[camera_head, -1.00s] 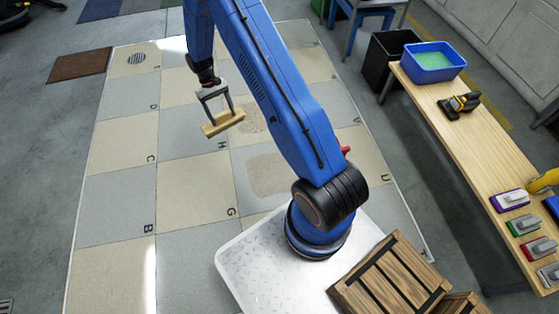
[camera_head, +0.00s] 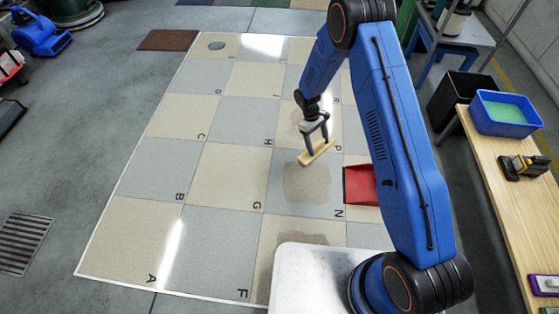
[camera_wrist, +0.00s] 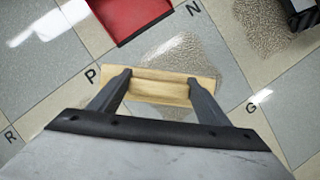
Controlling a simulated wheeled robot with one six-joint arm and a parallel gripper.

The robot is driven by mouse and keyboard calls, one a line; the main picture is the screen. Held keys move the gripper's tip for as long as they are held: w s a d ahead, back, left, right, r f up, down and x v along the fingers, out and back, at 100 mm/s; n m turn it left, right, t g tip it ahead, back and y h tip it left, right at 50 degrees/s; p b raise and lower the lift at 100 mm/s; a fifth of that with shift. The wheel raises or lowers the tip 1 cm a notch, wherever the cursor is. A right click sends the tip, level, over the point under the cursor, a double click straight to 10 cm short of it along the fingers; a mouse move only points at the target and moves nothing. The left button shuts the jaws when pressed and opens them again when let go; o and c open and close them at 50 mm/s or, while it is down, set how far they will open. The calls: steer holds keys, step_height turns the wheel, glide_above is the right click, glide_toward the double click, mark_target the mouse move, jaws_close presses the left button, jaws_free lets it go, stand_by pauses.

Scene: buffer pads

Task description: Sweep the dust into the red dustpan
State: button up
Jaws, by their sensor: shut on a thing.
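My gripper (camera_head: 315,138) is shut on a wooden block-like brush (camera_head: 317,153), which also shows level across the wrist view (camera_wrist: 165,88). I cannot tell whether the brush touches the floor. A brown dust patch (camera_head: 305,182) lies on the grey tile just in front of the brush in the head view. Another dust patch (camera_head: 298,116) lies behind it, partly hidden by my gripper. A third (camera_head: 300,239) is by my base, partly covered. The red dustpan (camera_head: 359,186) lies right of the middle patch, partly hidden by my arm; it also shows at the wrist view's top (camera_wrist: 131,18).
A wooden bench (camera_head: 500,195) at right holds a blue bin (camera_head: 503,113) and a yellow-black tool (camera_head: 524,166). A black bin (camera_head: 455,98) stands beside it. A brown mat (camera_head: 168,40) and floor grate (camera_head: 20,242) are at left.

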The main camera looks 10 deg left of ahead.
steer(key=s+a+f+n+t, duration=0.1)
steer(key=s+a+f+n, duration=0.2)
steer(key=a, duration=0.6)
steer(key=s+a+f+n+t+h, duration=0.1)
steer(key=s+a+f+n, duration=0.2)
steer(key=a, duration=0.6)
steer(key=shift+s+f+n+t, duration=0.2)
steer(key=shift+s+n+t, duration=0.15)
steer(key=shift+n, duration=0.75)
step_height(320, 180, down, 7)
steer(key=shift+d+f, duration=0.15)
steer(key=shift+d, duration=0.15)
steer(key=shift+w+f, duration=0.1)
steer(key=shift+f, duration=0.55)
steer(key=shift+d, duration=0.1)
steer(key=shift+d+r, duration=0.1)
steer(key=shift+d, duration=15.25)
